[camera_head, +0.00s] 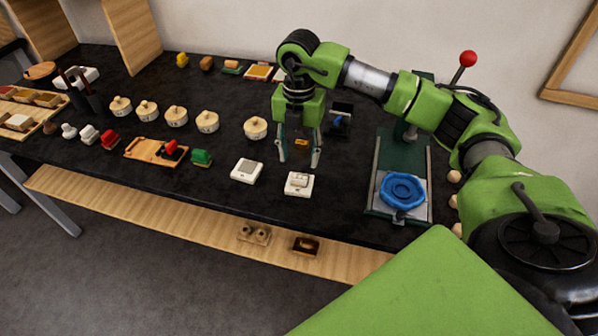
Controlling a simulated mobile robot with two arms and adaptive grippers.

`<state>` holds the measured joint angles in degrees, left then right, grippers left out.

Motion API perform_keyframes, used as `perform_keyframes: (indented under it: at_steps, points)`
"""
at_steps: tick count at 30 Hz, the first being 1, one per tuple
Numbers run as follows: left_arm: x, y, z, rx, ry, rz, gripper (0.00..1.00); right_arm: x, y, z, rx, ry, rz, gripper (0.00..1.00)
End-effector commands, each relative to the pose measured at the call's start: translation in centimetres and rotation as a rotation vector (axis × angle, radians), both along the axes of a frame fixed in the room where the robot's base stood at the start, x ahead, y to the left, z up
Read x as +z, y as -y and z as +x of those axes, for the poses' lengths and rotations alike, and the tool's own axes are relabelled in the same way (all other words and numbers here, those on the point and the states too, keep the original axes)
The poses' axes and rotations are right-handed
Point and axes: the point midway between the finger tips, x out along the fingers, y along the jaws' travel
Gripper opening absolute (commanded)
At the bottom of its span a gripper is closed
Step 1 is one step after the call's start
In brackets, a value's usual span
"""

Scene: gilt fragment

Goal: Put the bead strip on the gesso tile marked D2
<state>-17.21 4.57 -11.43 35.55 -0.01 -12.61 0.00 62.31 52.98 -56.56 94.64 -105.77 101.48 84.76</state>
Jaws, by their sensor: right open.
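My right gripper (299,161) hangs over the dark bench, fingers pointing down and apart, with nothing visibly gripped. Just below its fingertips is a white tile (291,191) with a small pale piece (299,181) on top, possibly the bead strip; I cannot tell for sure. I cannot read the mark D2 on either tile. A small orange-yellow piece (301,142) shows between the fingers; I cannot tell whether it is behind them or part of the gripper. My left gripper is out of view.
Several round cream pots (207,121) line the bench behind. A wooden tray (150,151) and a green stamp-like piece (201,158) are left. A wooden shelf (180,212) runs below the front edge.

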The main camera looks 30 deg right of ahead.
Motion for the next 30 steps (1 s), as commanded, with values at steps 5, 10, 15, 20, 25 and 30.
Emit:
perform_keyframes:
  at_steps: [5, 10, 15, 20, 25, 30]
  points:
    - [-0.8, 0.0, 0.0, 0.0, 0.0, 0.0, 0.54, 2.6, 0.0, 0.1, 0.001, 0.002, 0.001, 0.44]
    - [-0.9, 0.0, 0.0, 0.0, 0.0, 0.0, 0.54, 3.6, 0.0, 0.0, 0.001, 0.0, 0.0, 0.44]
    - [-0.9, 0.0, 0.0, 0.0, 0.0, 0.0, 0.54, 3.7, 0.0, 0.0, 0.001, -0.001, 0.001, 0.44]
    - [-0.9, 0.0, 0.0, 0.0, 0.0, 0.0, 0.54, 3.7, 0.0, 0.0, 0.001, -0.001, 0.001, 0.44]
    - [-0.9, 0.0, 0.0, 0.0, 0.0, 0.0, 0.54, 3.7, 0.0, 0.0, 0.001, -0.001, 0.001, 0.44]
    - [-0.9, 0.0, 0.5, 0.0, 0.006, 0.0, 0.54, 3.7, 0.0, 0.0, 0.001, -0.001, 0.0, 0.44]
